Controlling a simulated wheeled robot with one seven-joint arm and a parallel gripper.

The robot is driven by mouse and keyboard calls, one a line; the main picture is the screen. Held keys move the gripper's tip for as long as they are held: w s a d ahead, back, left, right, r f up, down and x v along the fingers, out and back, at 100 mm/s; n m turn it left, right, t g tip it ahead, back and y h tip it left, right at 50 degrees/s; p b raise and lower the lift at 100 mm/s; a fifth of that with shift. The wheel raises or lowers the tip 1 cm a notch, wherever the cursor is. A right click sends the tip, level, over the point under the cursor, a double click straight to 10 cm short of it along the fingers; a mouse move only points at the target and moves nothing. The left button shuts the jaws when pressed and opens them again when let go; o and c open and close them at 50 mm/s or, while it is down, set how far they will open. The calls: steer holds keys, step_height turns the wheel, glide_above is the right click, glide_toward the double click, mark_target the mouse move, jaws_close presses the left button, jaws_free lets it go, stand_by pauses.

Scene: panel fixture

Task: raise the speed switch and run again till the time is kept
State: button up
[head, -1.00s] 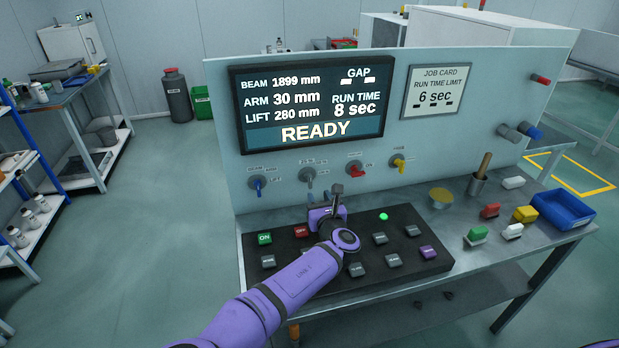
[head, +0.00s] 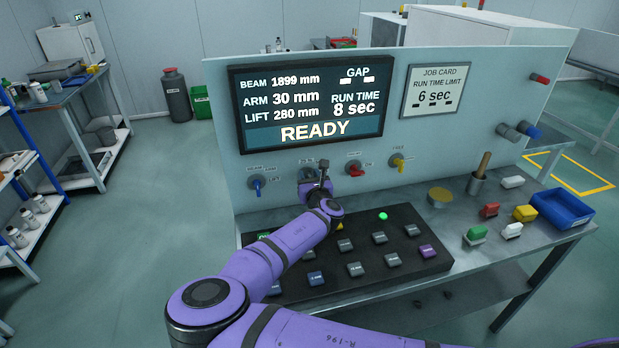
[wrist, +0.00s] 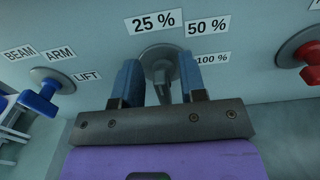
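The speed switch is a grey knob (wrist: 160,62) with labels 25 %, 50 % and 100 % around it. Its lever points down in the wrist view; I cannot tell for sure which label it is set to. My gripper (wrist: 162,88) has its blue fingers apart on either side of the lever, with gaps showing. In the head view my gripper (head: 318,180) is in front of the switch and largely hides it. The screen (head: 310,105) reads READY, run time 8 sec. The job card (head: 434,92) gives a run time limit of 6 sec.
A blue-handled switch (head: 257,185) is left of the speed switch; red (head: 355,168) and yellow (head: 399,162) ones are right. Below is a black button panel (head: 375,275), partly hidden by my arm, with a lit green lamp (head: 383,216). A blue bin (head: 562,208) stands right.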

jaws_close()
steer(key=shift+m, duration=0.3)
steer(key=m, duration=0.4)
steer(key=shift+w+d, duration=0.1)
steer(key=shift+d, duration=0.3)
steer(key=shift+d+f+m, duration=0.1)
steer(key=shift+f+m, duration=0.05)
steer(key=shift+m, duration=0.85)
steer(key=shift+d+f+m, duration=0.1)
steer(key=shift+m, duration=0.9)
jaws_free()
